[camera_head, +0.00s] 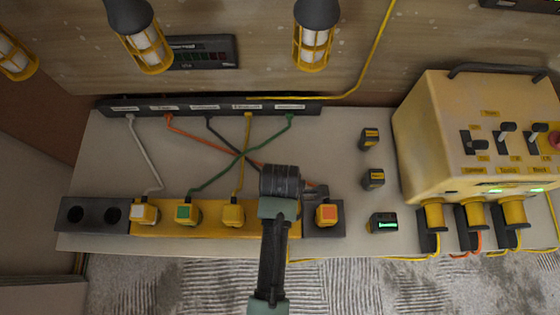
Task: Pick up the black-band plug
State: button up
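No black-band plug shows clearly. A black cable (225,138) runs from the labelled dark strip (215,103) down to the right and passes out of sight behind my arm, so its plug end is hidden. My gripper (312,188) is over the right part of the yellow power strip (165,231), just above the orange-topped plug (327,214). Its fingers are small and mostly covered by the wrist, so I cannot tell whether they are open or hold anything. Plugs with white (144,212), green (188,212) and yellow (233,212) tops sit along the strip to the left.
A yellow control box (430,130) with switches and several round yellow connectors stands at the right. Three small black-and-yellow devices (373,178) lie between it and my arm. Caged lamps (313,45) hang at the top. The grey board (330,130) is partly clear.

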jog(key=shift+f, duration=0.1)
jog(key=shift+c, duration=0.3)
jog(key=c, duration=1.3)
jog(key=shift+o, duration=0.2)
notch_tip(320, 180, up, 10)
jog(key=shift+r+b, duration=0.1)
jog(key=shift+b, duration=0.45)
